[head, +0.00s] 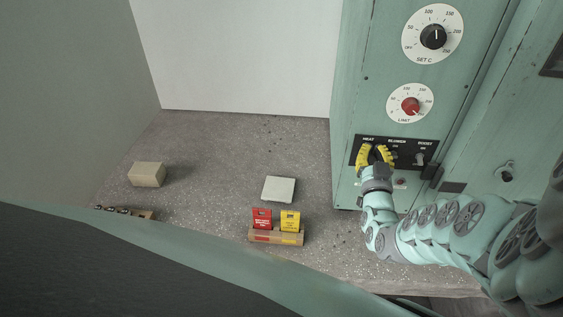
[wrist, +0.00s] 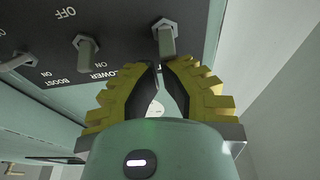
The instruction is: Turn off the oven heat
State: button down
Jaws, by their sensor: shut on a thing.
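The black switch panel (head: 400,153) on the green cabinet carries toggle switches labelled HEAT, BLOWER and BOOST. My gripper (head: 374,150) is at the HEAT switch on the left, with its yellow fingers covering that switch in the head view. In the wrist view, labels appear upside down, and the HEAT switch (wrist: 165,38) stands at the tips of my gripper (wrist: 162,66). The fingers are shut on its lever end. The BLOWER switch (wrist: 86,52) is beside it, clear of the fingers. The HEAT label is hidden in the wrist view.
The BOOST switch (head: 420,158) is at the panel's right. The SET C dial (head: 433,37) and red LIMIT knob (head: 410,105) are above.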

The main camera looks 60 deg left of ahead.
jog(key=shift+f, duration=0.3)
jog(key=b, duration=0.1)
jog(key=t+y+b, duration=0.1)
jog(key=b, duration=0.1)
jog(key=shift+s+f, duration=0.15)
jog(key=shift+f, duration=0.1)
jog(key=shift+d+b, duration=0.1)
jog(key=shift+b, duration=0.4)
jog(key=shift+s+f+t+y+b, duration=0.1)
jog(key=shift+f+t+y+b, duration=0.4)
jog(key=shift+b, duration=0.75)
jog(key=shift+d+r+y+b, duration=0.1)
jog(key=shift+y+b, duration=0.3)
jog(key=shift+b, duration=0.3)
jog(key=shift+r, duration=0.25)
